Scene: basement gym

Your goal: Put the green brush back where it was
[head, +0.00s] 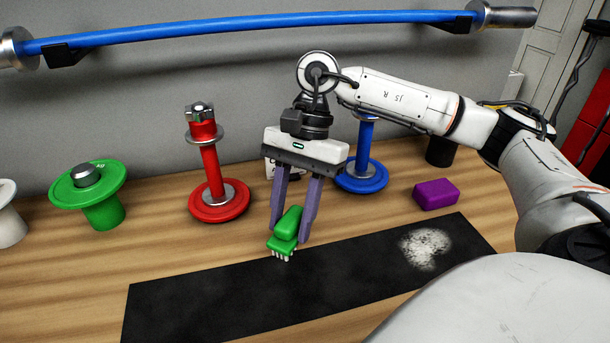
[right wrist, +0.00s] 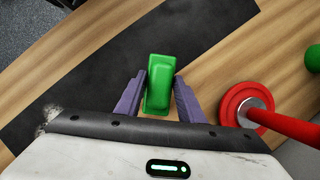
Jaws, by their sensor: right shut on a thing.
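The green brush (head: 286,232) has pale bristles pointing down. My right gripper (head: 291,226) is shut on it, with one purple finger on each side. The brush is at the back edge of the black mat (head: 200,298), in front of the gap between the red and blue stands; whether its bristles touch the surface is hard to tell. In the right wrist view the brush (right wrist: 159,84) sits between the two fingers. My left gripper is not in view.
A red stand (head: 213,178), a blue stand (head: 365,160) and a green spool-like stand (head: 100,208) stand along the wooden table's back. A purple block (head: 436,193) lies at the right. White powder (head: 425,248) covers part of the mat. A blue bar (head: 250,30) hangs on the wall.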

